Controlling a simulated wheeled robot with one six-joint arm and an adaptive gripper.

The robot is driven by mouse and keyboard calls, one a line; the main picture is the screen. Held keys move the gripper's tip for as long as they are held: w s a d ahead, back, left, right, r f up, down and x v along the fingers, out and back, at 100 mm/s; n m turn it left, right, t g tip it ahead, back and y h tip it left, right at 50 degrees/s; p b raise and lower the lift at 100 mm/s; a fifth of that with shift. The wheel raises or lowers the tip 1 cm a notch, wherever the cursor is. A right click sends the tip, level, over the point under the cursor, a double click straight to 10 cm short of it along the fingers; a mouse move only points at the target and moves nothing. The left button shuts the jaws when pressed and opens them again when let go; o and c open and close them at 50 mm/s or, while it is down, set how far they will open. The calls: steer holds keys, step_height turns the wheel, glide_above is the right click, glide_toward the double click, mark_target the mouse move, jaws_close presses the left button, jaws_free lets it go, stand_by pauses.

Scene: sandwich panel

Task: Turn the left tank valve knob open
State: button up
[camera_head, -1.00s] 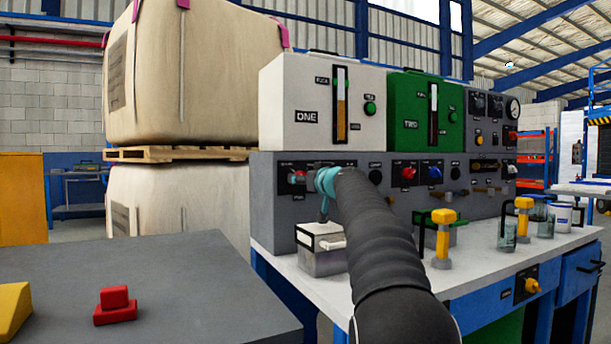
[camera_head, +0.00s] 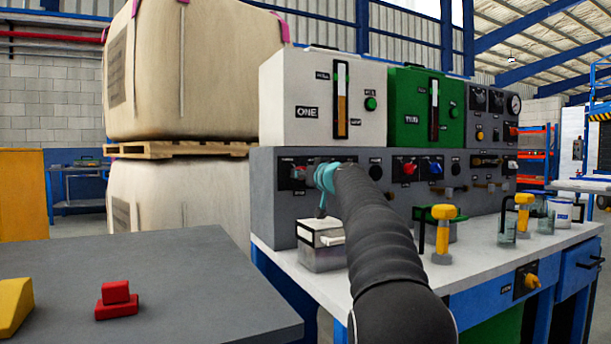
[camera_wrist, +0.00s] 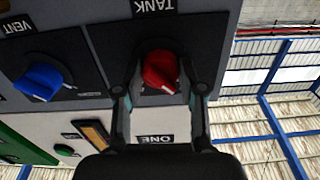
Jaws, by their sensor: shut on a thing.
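The left tank valve knob (camera_wrist: 160,70) is red and sits on a black plate under an upside-down TANK label in the wrist view. A white mark shows on its lower edge. My gripper (camera_wrist: 160,76) has a finger on each side of the knob and is shut on it. In the head view, my gripper (camera_head: 318,176) is at the left end of the grey panel (camera_head: 262,210). A small red part of the knob (camera_head: 299,173) shows beside it; the rest is hidden.
A blue VENT knob (camera_wrist: 40,82) is beside the red one in the wrist view. White tank ONE (camera_head: 285,95) and green tank TWO (camera_head: 405,110) stand above the panel. A white-lidded box (camera_head: 318,232) and yellow-handled fixtures (camera_head: 443,235) stand on the bench below.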

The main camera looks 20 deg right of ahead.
steer(key=m, duration=0.4)
steer(key=shift+m, duration=0.4)
steer(key=m, duration=0.4)
steer(key=m+p, duration=0.1)
steer(key=m, duration=0.3)
steer(key=shift+m, duration=0.4)
steer(key=shift+m+p, duration=0.55)
steer(key=shift+m, duration=1.25)
steer(key=o, duration=1.1)
steer(key=shift+o, duration=0.2)
steer(key=s, duration=1.2)
steer(key=shift+d, duration=0.2)
